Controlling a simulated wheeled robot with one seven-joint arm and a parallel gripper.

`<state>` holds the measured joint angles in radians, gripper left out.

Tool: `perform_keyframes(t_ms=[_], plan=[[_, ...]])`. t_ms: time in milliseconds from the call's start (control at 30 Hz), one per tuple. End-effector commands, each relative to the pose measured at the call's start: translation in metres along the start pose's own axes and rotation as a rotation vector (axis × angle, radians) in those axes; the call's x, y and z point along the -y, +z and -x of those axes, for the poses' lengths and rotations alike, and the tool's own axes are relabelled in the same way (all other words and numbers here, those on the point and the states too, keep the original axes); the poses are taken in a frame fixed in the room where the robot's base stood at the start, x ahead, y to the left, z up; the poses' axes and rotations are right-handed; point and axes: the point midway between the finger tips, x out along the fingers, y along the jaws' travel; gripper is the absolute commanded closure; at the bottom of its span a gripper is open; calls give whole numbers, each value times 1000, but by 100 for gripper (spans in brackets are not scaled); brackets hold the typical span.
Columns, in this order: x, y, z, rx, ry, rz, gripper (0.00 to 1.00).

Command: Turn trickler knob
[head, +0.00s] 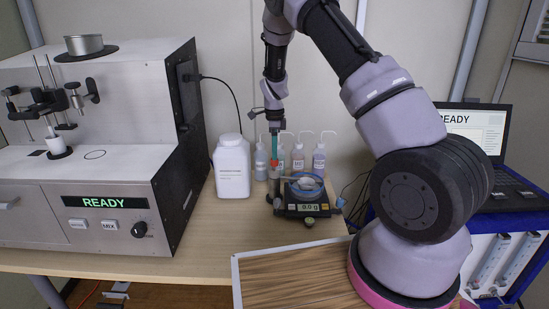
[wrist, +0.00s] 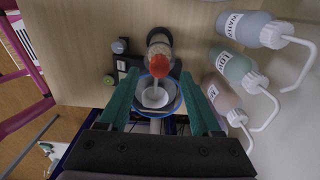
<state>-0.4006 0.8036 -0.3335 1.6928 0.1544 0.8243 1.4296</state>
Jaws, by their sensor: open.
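The trickler (wrist: 160,42) stands beside the balance, with a dark, partly clear body and an orange-red part (wrist: 160,66) I take for its knob. Its pale tube reaches over a white dish (wrist: 153,99) on the balance. In the head view, the orange-red part (head: 275,168) shows just below my gripper (head: 275,150). My gripper points down, and its teal fingers are apart in the wrist view (wrist: 160,80), with the orange-red part near the gap between their tips. Nothing is held, and I cannot tell whether either finger touches the trickler.
The balance (head: 310,208) reads 0.0 g. Several wash bottles (head: 319,157) stand behind it, close to the fingers' right in the wrist view. A white jar (head: 232,167) and a large analyser (head: 100,215) stand to the left. A wooden-topped tray (head: 290,277) is in front.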

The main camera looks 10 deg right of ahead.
Motion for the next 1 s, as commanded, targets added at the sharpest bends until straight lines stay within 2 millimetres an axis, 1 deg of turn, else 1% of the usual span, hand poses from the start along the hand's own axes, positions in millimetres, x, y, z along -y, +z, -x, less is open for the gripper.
perform_keyframes(t_ms=[33, 200, 333, 567, 600, 667, 700, 733, 767, 1000], plan=[[0, 0, -9, -1, 2, 0, 35], [0, 0, -28, 0, 1, 0, 35], [0, 0, -33, 0, 0, 0, 35], [0, 0, -33, 1, -1, 1, 35], [0, 0, -33, 1, -1, 1, 42], [0, 0, -33, 1, 0, 1, 65], [0, 0, -33, 1, 0, 1, 81], [0, 0, -33, 1, -1, 1, 92], [0, 0, -33, 1, 0, 1, 100], [0, 0, -33, 1, -1, 10, 100]])
